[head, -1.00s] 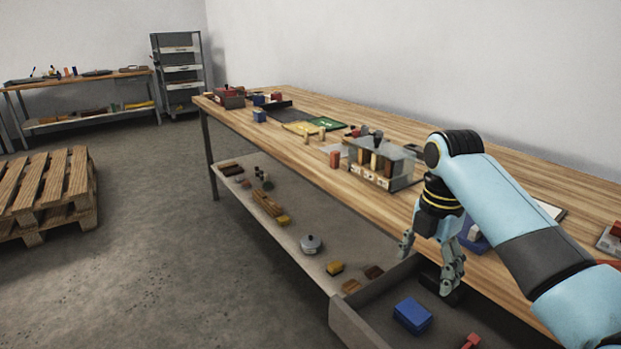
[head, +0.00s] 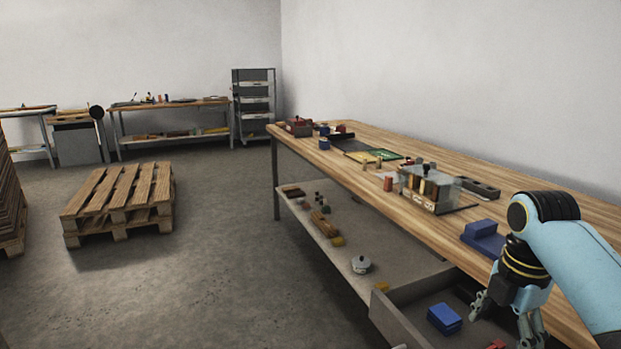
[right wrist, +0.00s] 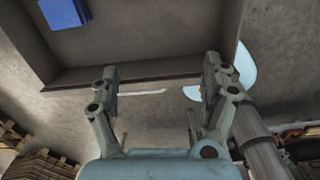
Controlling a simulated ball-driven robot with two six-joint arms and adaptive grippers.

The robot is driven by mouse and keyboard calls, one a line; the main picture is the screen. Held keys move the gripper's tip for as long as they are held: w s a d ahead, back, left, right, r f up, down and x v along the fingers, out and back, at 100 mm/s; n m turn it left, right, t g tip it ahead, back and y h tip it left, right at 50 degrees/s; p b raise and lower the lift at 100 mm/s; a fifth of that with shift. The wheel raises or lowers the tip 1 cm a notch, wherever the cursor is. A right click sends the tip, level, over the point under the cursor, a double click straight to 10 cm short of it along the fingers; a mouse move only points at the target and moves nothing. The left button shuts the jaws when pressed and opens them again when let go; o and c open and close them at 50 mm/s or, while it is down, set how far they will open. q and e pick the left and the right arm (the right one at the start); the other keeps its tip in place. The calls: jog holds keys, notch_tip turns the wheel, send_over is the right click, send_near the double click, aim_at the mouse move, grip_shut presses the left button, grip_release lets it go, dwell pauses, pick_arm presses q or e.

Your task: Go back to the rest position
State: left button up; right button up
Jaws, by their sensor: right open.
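My right gripper (head: 508,315) hangs at the front edge of the wooden workbench (head: 540,192), over the right part of an open grey drawer (head: 398,318). Its fingers are apart, and nothing shows between them in the right wrist view (right wrist: 160,85). A blue box (head: 444,318) lies in the drawer, left of the gripper and apart from it. A blue box also shows at the upper left of the right wrist view (right wrist: 65,12). My left gripper is in neither view.
A clear-fronted holder (head: 430,188), a blue block (head: 484,238) and a red cylinder (head: 388,184) stand on the bench. A wooden pallet (head: 120,203) lies on the floor at left, with clear floor between.

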jog(key=s+f+m, duration=0.1)
jog(key=s+m, duration=0.2)
jog(key=s, duration=0.1)
jog(key=s+a+m+t, duration=0.1)
jog(key=s+m, duration=0.2)
jog(key=s, duration=0.1)
jog(key=s+f+m, duration=0.1)
jog(key=s+m, duration=0.3)
jog(key=shift+s+a+f+h, duration=0.2)
jog(key=shift+a+f+h, duration=0.1)
jog(key=shift+a, duration=0.05)
jog(key=s+a+r+m+t, duration=0.2)
jog(key=s+r+m, duration=0.4)
jog(key=s+m, duration=0.6)
notch_tip(320, 180, down, 29)
jog(key=s+d+n+g+b, duration=0.1)
jog(key=s+d+b, duration=0.1)
jog(key=s+d, duration=0.1)
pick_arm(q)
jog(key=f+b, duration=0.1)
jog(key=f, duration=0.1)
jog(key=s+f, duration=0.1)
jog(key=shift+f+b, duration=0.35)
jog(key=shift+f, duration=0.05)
pick_arm(e)
jog(key=s+f+g, duration=0.1)
jog(key=s+f, duration=1.6)
jog(key=shift+s+d, duration=0.35)
jog(key=shift+d, duration=0.1)
